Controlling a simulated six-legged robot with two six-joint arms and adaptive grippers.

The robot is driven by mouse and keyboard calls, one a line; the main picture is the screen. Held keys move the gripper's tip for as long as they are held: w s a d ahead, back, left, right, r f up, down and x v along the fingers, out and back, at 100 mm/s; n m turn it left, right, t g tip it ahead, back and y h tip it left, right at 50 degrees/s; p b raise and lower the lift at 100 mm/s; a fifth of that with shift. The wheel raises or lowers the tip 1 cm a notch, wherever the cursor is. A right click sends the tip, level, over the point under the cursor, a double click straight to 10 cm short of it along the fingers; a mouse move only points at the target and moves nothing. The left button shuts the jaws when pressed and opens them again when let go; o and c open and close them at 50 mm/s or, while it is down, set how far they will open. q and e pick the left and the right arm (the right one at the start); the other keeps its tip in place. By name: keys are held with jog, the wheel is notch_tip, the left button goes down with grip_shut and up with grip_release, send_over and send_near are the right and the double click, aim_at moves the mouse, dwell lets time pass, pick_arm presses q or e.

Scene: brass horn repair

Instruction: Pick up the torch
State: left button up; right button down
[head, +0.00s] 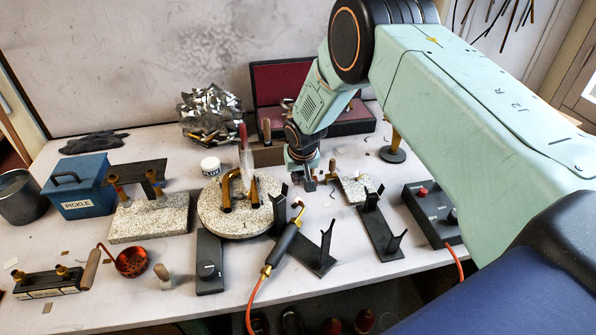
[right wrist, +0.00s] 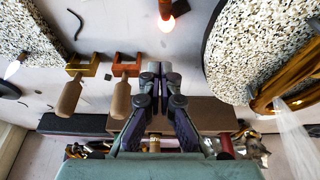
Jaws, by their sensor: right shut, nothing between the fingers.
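The torch (head: 285,243) has a dark handle, brass fittings and an orange hose running down over the table's front edge. It lies tilted at a black forked stand (head: 318,256), its reddish tip pointing up and back. My right gripper (head: 309,186) is behind the torch tip, pointing down near the tabletop, apart from the torch. In the right wrist view its fingers (right wrist: 160,70) are together and empty. A copper-coloured tip with a bright glow (right wrist: 165,18) shows beyond them; I cannot tell if it belongs to the torch. My left gripper is not in view.
A round speckled slab (head: 215,215) with brass tubes is left of the gripper. A second forked stand (head: 380,232) and a control box (head: 432,215) are to the right. An open red-lined case (head: 280,82) stands behind. A blue pickle box (head: 78,188) is at left.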

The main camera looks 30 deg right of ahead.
aim_at(299, 199)
jog(key=x, duration=0.2)
jog(key=shift+a+f, duration=0.15)
jog(key=shift+f, duration=0.25)
jog(key=shift+s+a+p, duration=0.15)
jog(key=shift+s+p, duration=0.5)
jog(key=shift+s, duration=0.15)
jog(key=shift+s+a+r+p, duration=0.1)
jog(key=shift+s+a+p, duration=0.1)
jog(key=shift+s, duration=0.3)
jog(key=shift+s+a+p, duration=0.1)
jog(key=shift+s+p, duration=0.05)
jog(key=shift+s, duration=0.3)
jog(key=shift+f, duration=0.2)
jog(key=shift+s+r, duration=0.1)
